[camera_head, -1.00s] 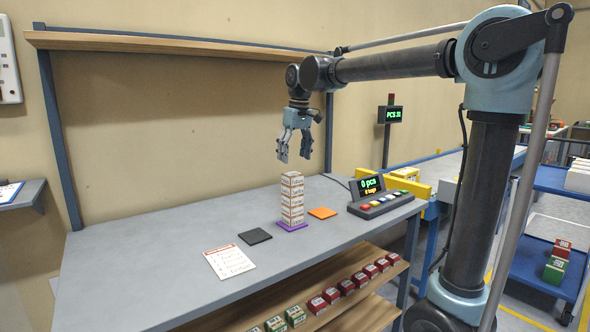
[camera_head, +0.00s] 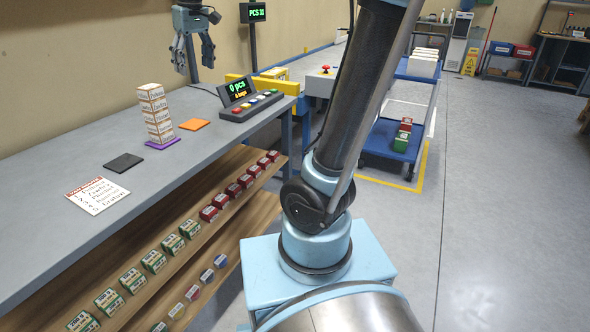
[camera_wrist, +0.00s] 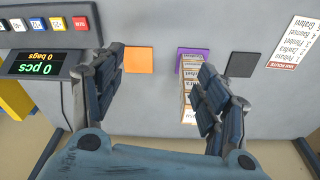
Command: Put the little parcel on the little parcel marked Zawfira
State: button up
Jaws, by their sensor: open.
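A stack of several small white-and-orange parcels (camera_head: 155,112) stands upright on a purple mat (camera_head: 164,145) on the bench. Their printed names are too small to read surely, so I cannot tell which one is marked Zawfira. My gripper (camera_head: 193,52) is open and empty, above the bench, higher than the stack and to its right in the head view. In the wrist view my gripper (camera_wrist: 163,80) has its fingers wide apart. There the stack (camera_wrist: 187,95) shows from above beside the right finger, which partly hides it.
An orange mat (camera_head: 195,124), a black mat (camera_head: 124,162) and a printed list card (camera_head: 97,194) lie on the bench. A button console (camera_head: 250,105) stands right of the stack. Shelves below hold red boxes (camera_head: 208,213), green boxes (camera_head: 153,261) and smaller boxes (camera_head: 193,292).

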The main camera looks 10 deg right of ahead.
jog(key=s+d+f+m, duration=0.2)
jog(key=s+d+f, duration=0.2)
jog(key=d+f, duration=0.3)
jog(key=s+d+f+m, duration=0.1)
jog(key=s+d+f, duration=0.3)
jog(key=d, duration=0.5)
jog(key=s+d+f+m, duration=0.1)
jog(key=s+d+f, duration=0.2)
jog(key=f, duration=0.3)
jog(key=s+d+f+m, duration=0.2)
jog(key=s+d+f, duration=0.2)
jog(key=s+f, duration=0.1)
jog(key=s+d+f+m+h, duration=0.1)
jog(key=s+d+f, duration=0.2)
jog(key=f, duration=0.4)
jog(key=shift+s+d+t, duration=0.15)
jog(key=shift+s+t, duration=0.25)
jog(key=shift+s, duration=0.35)
